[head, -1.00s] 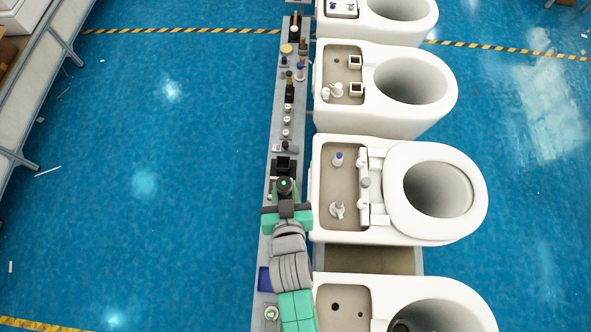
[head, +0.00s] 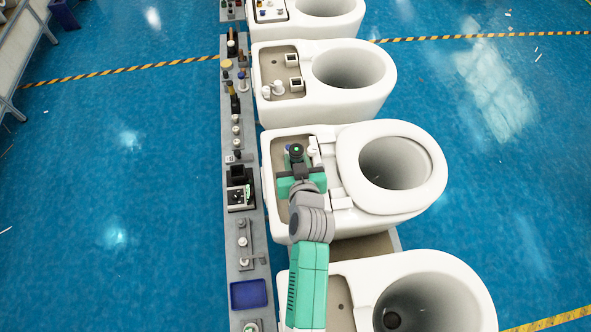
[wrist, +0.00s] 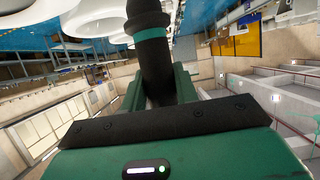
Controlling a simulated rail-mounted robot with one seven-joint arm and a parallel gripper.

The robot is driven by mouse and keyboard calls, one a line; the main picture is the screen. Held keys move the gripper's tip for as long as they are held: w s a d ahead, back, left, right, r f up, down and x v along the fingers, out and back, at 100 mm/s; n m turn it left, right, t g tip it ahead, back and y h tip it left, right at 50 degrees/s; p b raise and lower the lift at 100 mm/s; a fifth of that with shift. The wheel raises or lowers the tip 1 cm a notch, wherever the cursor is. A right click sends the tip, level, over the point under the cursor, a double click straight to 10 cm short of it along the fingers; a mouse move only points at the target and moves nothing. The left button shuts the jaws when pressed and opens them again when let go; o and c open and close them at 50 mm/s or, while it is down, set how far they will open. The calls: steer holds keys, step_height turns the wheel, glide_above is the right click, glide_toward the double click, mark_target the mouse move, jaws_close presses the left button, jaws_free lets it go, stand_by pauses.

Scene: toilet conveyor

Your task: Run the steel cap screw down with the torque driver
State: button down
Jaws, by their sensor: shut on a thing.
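In the wrist view the driver (wrist: 150,50) rises from between the fingers as a dark shaft. The driver's tip is hidden under the gripper. I cannot make out the steel cap screw; the gripper and driver cover that part of the deck.
A grey rail (head: 234,220) runs along the left with bottles, black holders (head: 238,172) and a blue tray (head: 249,294). White hinge parts (head: 341,203) stand close right of my gripper. Other toilets (head: 320,80) stand behind and in front. The blue floor at left is clear.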

steer(key=shift+r, duration=0.1)
steer(key=shift+f+b, duration=2.85)
steer(key=shift+f, duration=0.15)
steer(key=shift+f+b, duration=1.5)
steer(key=shift+b, duration=0.1)
stand_by(0.6)
steer(key=shift+r, duration=0.2)
stand_by(1.3)
steer(key=shift+r+p, duration=2)
steer(key=shift+r, duration=0.6)
